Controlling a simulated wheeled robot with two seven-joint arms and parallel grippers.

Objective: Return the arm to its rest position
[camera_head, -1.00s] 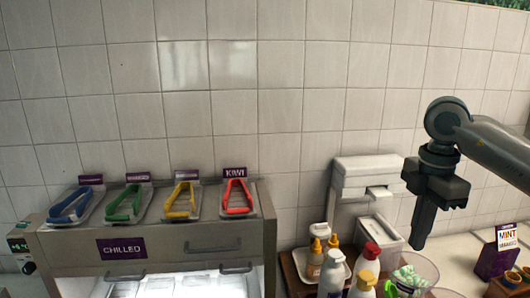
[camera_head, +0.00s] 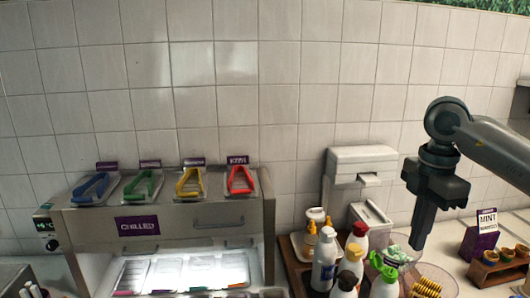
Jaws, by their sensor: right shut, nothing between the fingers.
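My right arm comes in from the right edge in the head view. Its gripper (camera_head: 420,238) points down, shut and empty, in the air in front of the tiled wall. My left gripper is not in view.
A steel chilled cabinet (camera_head: 180,230) stands at left, with blue, green, yellow and red tongs (camera_head: 241,180) on top. White bottles (camera_head: 326,260) stand on a wooden tray. A dispenser (camera_head: 358,165) is behind them. A purple mint box (camera_head: 480,240) stands at right beside a wooden holder (camera_head: 500,268).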

